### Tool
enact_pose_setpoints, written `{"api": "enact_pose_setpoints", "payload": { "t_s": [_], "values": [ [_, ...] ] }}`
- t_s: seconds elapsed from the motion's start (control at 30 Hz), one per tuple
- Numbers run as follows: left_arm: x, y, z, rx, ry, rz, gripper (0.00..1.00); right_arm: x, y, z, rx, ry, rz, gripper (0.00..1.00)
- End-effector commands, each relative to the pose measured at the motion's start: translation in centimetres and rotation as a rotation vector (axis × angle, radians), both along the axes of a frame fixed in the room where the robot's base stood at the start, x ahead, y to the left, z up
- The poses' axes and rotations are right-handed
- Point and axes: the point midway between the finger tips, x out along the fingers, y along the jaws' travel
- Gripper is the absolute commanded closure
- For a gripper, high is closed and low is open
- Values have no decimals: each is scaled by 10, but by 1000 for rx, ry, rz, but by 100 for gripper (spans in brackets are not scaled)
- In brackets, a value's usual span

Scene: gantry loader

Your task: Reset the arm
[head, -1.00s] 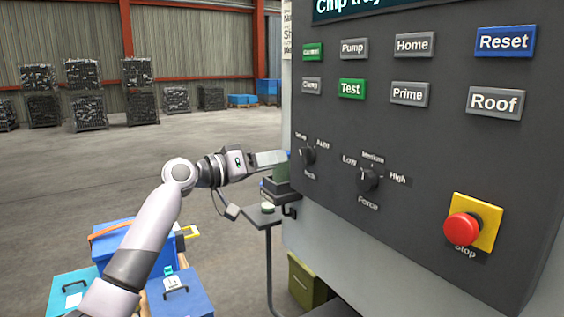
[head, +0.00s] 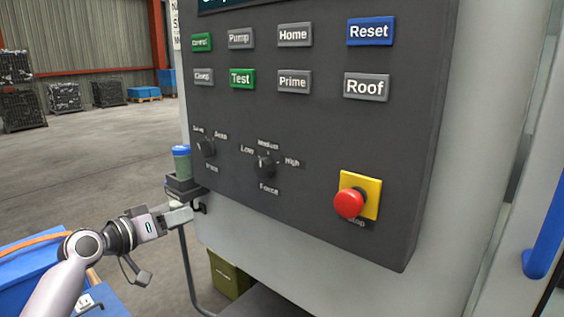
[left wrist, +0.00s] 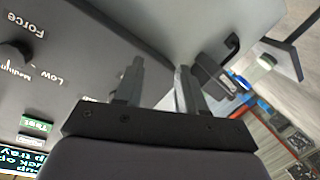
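The dark control panel (head: 310,130) fills the middle of the head view. The blue Reset button (head: 370,31) is at its top right, above the grey Roof button (head: 366,86). My left gripper (head: 184,215) is below and left of the panel's lower left corner, well away from the buttons. In the left wrist view its two fingers (left wrist: 158,85) stand apart with nothing between them. That view shows part of the panel upside down, with the green Test button (left wrist: 35,124). The Reset button is not seen there. My right gripper is in neither view.
A red stop button (head: 349,203) on a yellow plate sits low on the panel. A green blue-topped container (head: 181,160) stands on a small shelf just above my left gripper. Two dials (head: 264,166) are mid-panel. A blue handle (head: 546,222) is at the far right.

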Motion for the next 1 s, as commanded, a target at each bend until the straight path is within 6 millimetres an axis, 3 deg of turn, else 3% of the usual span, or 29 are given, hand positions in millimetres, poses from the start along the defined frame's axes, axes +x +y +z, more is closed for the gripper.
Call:
{"api": "enact_pose_setpoints", "payload": {
  "t_s": [0.03,0.2,0.37,0.5,0.7,0.9,1.0],
  "values": [
    [-10,-4,-28,26,31,16,61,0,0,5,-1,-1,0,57],
    [-49,-12,-109,131,97,73,61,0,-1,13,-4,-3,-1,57],
    [-98,-19,-172,227,148,110,61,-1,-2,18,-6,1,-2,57],
    [-149,-25,-216,311,184,132,61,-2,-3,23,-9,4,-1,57],
    [-230,-32,-257,429,222,146,61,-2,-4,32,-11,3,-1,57],
    [-304,-38,-274,534,246,143,61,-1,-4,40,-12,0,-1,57],
    [-328,-40,-277,570,251,139,61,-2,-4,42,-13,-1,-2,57]
  ]
}}
